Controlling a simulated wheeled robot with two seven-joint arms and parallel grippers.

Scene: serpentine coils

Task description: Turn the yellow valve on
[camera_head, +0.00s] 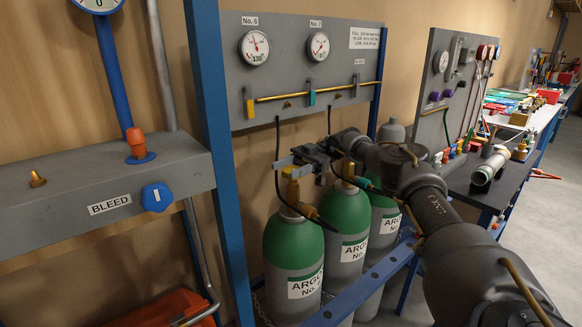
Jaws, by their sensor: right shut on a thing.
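A yellow valve handle (249,106) hangs down at the left end of the brass pipe on the grey panel, below the gauge marked No. 6. A brass valve (293,188) tops the left green argon cylinder (294,246). My right gripper (291,162) comes in from the right, in front of and below the panel. It is shut at the top of that brass valve, apart from the yellow handle in the picture. Its fingers hide part of the valve top. My left gripper is out of view.
More argon cylinders (347,230) stand behind a blue rail (345,298). A blue post (217,150) and a grey BLEED shelf (100,200) stand left. Open floor (540,225) shows at right.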

